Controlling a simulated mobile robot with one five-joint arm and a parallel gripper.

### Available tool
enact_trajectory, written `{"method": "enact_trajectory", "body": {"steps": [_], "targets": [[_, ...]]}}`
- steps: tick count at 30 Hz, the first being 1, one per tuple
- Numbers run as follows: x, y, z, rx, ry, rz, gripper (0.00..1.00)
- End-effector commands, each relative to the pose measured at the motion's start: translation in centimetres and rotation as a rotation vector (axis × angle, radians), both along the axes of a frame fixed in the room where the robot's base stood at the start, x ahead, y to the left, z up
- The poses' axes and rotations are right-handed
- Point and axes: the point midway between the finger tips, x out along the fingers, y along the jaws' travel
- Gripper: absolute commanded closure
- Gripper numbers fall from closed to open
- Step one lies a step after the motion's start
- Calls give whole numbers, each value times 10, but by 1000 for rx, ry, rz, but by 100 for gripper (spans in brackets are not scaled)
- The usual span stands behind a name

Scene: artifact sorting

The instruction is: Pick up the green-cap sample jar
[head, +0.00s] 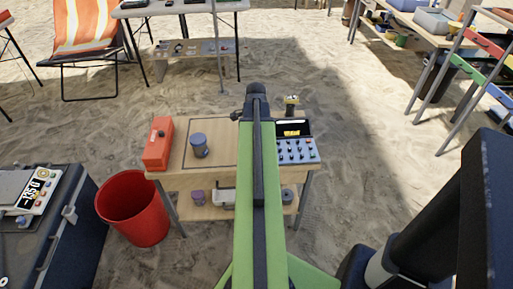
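I cannot make out a jar with a clearly green cap. A jar with a blue-grey cap (199,145) stands upright on the top of the small wooden table (217,174). A purplish jar (198,197) and a dark blue-grey jar (287,196) stand on its lower shelf. My green arm reaches forward over the middle of the table and hides part of the top and shelf. My gripper cannot be made out beyond the arm's dark far end.
A red-orange case (158,143) lies at the table's left end. A blue control box (297,149) and a small dark-and-yellow object (291,104) are right of my arm. A red bucket (135,208) and dark equipment case (65,235) stand left. Open sand lies beyond the table.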

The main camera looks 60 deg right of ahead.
Motion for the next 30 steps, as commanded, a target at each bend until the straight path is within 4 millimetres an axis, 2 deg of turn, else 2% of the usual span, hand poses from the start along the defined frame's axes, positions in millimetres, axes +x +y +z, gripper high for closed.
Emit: {"method": "enact_trajectory", "body": {"steps": [2, 16, 26, 30], "targets": [[0, 0, 1, 0, 0, 0, 31], [0, 0, 1, 0, 0, -1, 92], [-1, 0, 2, 0, 0, -1, 92], [-1, 0, 10, 0, 0, -1, 92]]}}
